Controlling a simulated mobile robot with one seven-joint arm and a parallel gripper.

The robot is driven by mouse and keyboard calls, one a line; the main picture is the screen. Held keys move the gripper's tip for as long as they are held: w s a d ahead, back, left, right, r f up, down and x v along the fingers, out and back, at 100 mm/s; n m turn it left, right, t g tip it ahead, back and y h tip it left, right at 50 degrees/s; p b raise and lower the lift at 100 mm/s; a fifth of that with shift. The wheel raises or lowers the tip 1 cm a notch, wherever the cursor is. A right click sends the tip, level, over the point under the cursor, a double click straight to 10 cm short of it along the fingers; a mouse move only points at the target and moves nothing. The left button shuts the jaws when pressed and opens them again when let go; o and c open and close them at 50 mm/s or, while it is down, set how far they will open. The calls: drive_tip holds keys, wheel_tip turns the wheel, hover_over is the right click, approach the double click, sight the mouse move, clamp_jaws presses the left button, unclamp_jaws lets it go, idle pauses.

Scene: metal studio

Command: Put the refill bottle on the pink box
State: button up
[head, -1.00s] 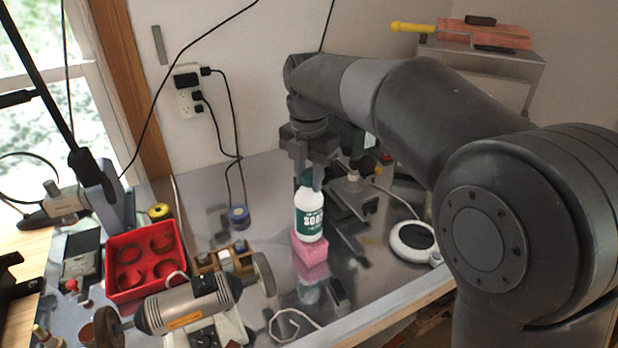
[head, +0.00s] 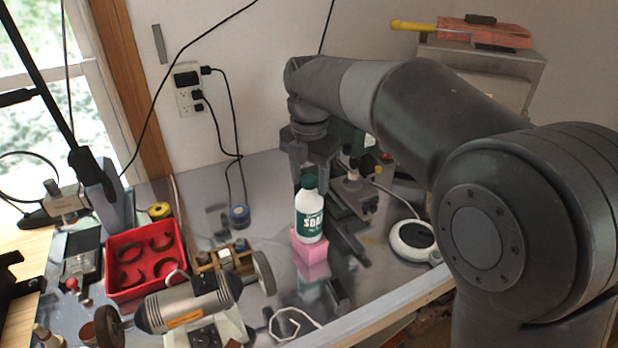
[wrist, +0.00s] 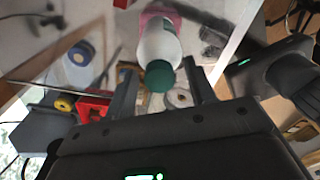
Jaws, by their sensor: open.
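The refill bottle (head: 309,214) is white with a green cap and a green label. It stands upright on top of the pink box (head: 311,251), a small block on the metal bench. My gripper (head: 316,178) is open behind the bottle in the head view, with the cap and bottle clear in front of it. The pink box (wrist: 160,12) shows partly behind the bottle there.
A red tray (head: 146,284) and a bench grinder (head: 190,304) stand left of the box. A round white device (head: 412,240) is to the right. A blue-topped roll (head: 239,216) lies behind. A white cord (head: 292,322) lies near the front edge.

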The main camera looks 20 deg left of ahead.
wheel_tip(320, 180, up, 12)
idle(0.4)
drive_tip(key=s+d+f+m+t, duration=0.1)
drive_tip(key=s+d+m, duration=0.2)
drive_tip(key=d+m, duration=0.6)
drive_tip(key=s+d+f+m+t, duration=0.1)
drive_tip(key=s+d+m+t, duration=0.15)
drive_tip(key=d+m, duration=0.55)
drive_tip(key=s+d+f+m+t, duration=0.2)
drive_tip(key=s+d+f+m, duration=1)
drive_tip(key=d+m, duration=0.3)
drive_tip(key=shift+s+d+f, duration=0.15)
drive_tip(key=shift+s+d, duration=0.45)
drive_tip(key=shift+s, duration=0.2)
